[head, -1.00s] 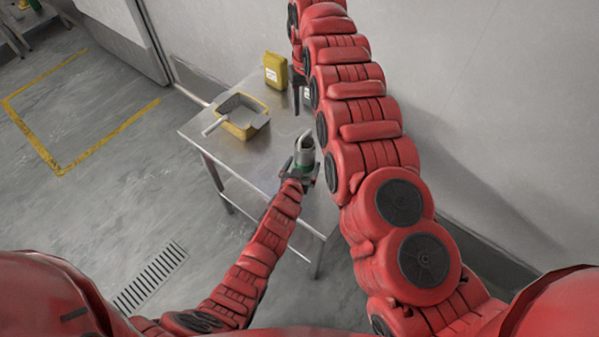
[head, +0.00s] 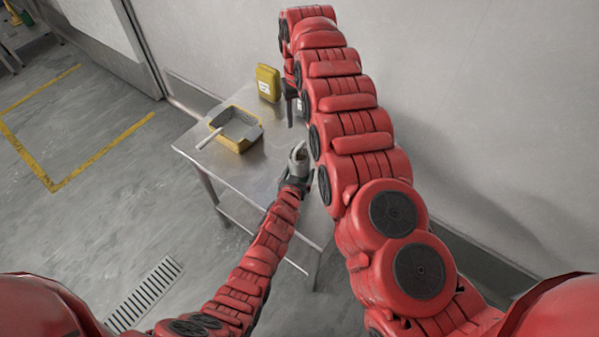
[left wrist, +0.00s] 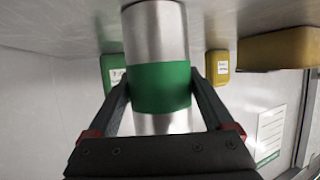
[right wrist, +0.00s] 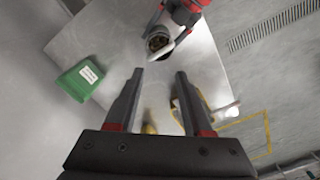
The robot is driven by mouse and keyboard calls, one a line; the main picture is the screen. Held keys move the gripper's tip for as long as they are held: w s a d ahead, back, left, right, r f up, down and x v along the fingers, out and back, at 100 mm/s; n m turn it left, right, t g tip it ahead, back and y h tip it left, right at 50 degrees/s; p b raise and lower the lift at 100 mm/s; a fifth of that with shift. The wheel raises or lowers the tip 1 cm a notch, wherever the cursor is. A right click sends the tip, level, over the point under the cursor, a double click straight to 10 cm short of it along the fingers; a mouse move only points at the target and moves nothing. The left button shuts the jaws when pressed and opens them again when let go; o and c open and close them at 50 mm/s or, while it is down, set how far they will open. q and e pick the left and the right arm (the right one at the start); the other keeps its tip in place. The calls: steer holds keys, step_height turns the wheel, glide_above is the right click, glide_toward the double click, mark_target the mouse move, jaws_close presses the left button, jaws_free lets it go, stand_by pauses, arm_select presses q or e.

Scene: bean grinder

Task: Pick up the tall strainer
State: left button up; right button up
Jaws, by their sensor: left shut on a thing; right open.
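A metal cylinder (left wrist: 155,30) with a green band stands between the fingers of my left gripper (left wrist: 160,85), which is shut on it at the band. In the head view the cylinder (head: 299,155) is at the table's near right part, held by my left gripper (head: 295,182). The right wrist view shows its open top (right wrist: 157,42) with dark brown contents and a curved grey piece at the rim. I cannot tell whether it is the tall strainer. My right gripper (right wrist: 155,75) is open and empty; it shows (head: 290,106) over the table's far right part in the head view.
On the metal table (head: 235,175) stand a yellow bin (head: 240,143) with a white handle sticking out and a yellow canister (head: 268,83). A green container (right wrist: 80,78) shows in the right wrist view. A wall (head: 450,100) borders the table at the right.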

mark_target(299, 146)
arm_select(q)
steer(key=c, duration=0.4)
arm_select(e)
steer(key=shift+c, duration=0.2)
arm_select(q)
steer(key=shift+c, duration=0.2)
arm_select(e)
steer(key=shift+c, duration=1.2)
steer(key=shift+w+d, duration=0.25)
steer(key=shift+d, duration=0.05)
steer(key=shift+c, duration=0.4)
steer(key=f+m, duration=0.3)
steer(key=f, duration=0.1)
steer(key=f+m+y, duration=0.1)
steer(key=f+m, duration=0.3)
steer(key=s+a+f+m+t, duration=0.1)
steer(key=f+m, duration=0.2)
steer(key=f, duration=0.1)
steer(key=shift+m+y, duration=0.3)
steer(key=shift+y, duration=0.1)
